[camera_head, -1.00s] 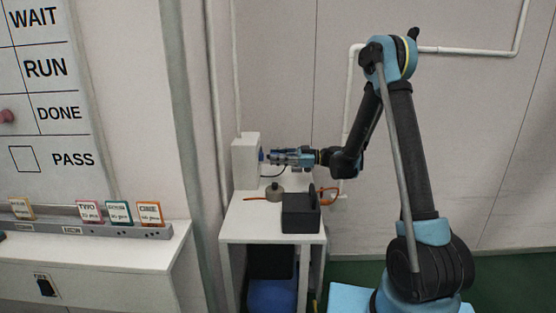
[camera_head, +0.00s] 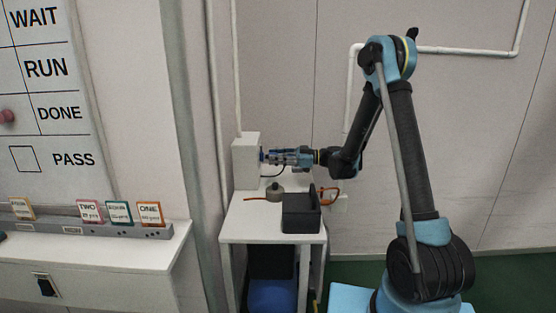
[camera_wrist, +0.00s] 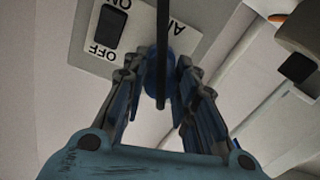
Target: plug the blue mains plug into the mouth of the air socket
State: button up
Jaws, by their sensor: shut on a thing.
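My gripper (camera_head: 270,156) is shut on the blue mains plug (camera_wrist: 153,82), held level in front of the white wall box (camera_head: 246,170). In the head view the blue plug (camera_head: 262,156) shows as a small patch between the fingertips and the box's right face. In the wrist view the plug sits between my fingers (camera_wrist: 158,95), with its black cable (camera_wrist: 162,40) crossing in front. A pale panel (camera_wrist: 132,35) ahead has a black ON/OFF switch and partly hidden lettering beginning "A". The socket mouth is hidden behind the plug; I cannot tell whether the plug touches or enters it.
A card ledge (camera_head: 90,232) lies left. Pipes run along the wall behind.

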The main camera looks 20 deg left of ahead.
jog(key=shift+x, duration=0.9)
jog(key=o, duration=1.2)
jog(key=shift+c, duration=0.2)
jog(key=shift+d, duration=0.1)
jog(key=v, duration=1.2)
